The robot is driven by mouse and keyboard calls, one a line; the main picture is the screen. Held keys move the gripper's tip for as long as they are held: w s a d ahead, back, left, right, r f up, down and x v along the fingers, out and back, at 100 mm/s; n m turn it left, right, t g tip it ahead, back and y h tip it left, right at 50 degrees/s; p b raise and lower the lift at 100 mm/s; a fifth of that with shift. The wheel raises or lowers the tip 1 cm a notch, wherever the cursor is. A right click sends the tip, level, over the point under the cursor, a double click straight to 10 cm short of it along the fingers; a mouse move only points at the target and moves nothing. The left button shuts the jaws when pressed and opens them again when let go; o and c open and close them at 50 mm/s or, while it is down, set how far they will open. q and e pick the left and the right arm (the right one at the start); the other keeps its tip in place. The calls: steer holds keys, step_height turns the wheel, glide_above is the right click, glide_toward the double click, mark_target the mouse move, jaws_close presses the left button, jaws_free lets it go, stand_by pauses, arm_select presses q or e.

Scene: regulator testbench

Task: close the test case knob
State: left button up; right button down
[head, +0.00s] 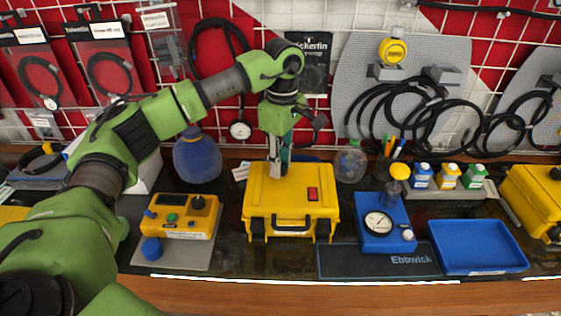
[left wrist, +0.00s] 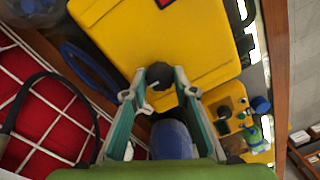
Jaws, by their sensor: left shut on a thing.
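The yellow test case (head: 275,200) stands closed on the dark bench top in the middle of the head view. It fills the upper part of the left wrist view (left wrist: 150,30). A black knob (left wrist: 158,76) shows at the case's edge in the left wrist view. My left gripper (head: 279,168) points down onto the back of the case lid. In the left wrist view its two fingers (left wrist: 159,88) close in on both sides of the knob and hold it. The fingers hide the knob in the head view. My right gripper is not in view.
Left of the case is a yellow control box (head: 178,217) on a grey plate. Behind it stands a blue round vessel (head: 197,157). Right are a blue gauge unit (head: 385,225) and a blue tray (head: 478,247). A dark mat (head: 340,262) lies in front.

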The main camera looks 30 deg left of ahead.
arm_select(q)
steer(key=o, duration=1.1)
steer(key=r, duration=1.2)
steer(key=shift+w, duration=0.25)
